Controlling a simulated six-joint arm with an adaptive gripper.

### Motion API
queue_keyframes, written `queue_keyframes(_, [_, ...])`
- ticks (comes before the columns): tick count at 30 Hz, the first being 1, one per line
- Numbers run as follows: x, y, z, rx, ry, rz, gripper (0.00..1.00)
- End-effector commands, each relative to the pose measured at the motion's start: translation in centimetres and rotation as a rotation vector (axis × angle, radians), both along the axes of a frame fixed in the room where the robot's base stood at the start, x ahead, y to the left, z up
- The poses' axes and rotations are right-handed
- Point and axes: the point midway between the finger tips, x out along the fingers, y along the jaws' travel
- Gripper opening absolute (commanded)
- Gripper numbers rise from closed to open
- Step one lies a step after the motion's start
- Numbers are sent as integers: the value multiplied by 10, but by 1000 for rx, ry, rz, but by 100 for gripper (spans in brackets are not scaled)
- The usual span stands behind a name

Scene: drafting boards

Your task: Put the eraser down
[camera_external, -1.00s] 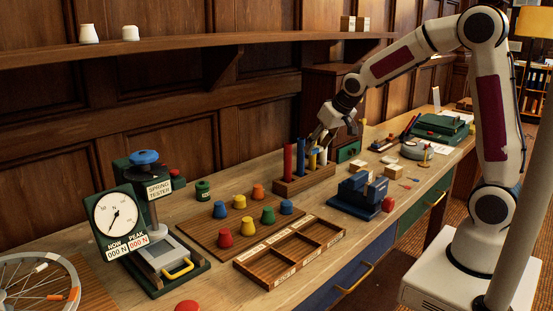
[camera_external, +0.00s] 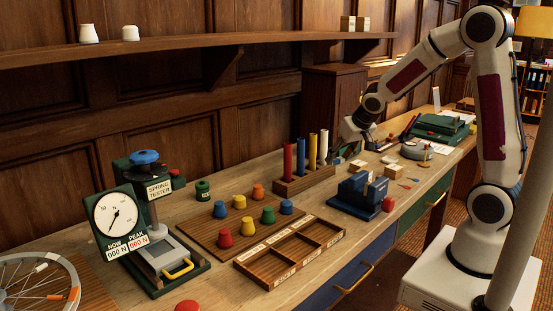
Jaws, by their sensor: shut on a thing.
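The eraser is too small and too hidden by my gripper to make out. I cannot tell whether it touches the bench.
The wooden rack (camera_external: 304,184) holds upright red, blue, yellow and white posts. A blue block stand (camera_external: 357,195), a pale block (camera_external: 358,165) and a divided wooden tray (camera_external: 291,252) lie nearer. The spring tester (camera_external: 153,225) stands at the left.

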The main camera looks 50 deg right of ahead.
Motion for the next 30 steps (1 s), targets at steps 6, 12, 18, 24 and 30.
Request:
queue_keyframes(6, [2, 3, 2, -1, 0, -6, 27])
queue_keyframes(12, [9, 10, 10, -1, 0, -37, 27])
queue_keyframes(18, [23, 27, 29, -1, -4, -106, 27])
queue_keyframes(24, [37, 49, 52, -1, -3, -196, 27])
queue_keyframes(30, [50, 70, 76, -1, -3, -279, 27])
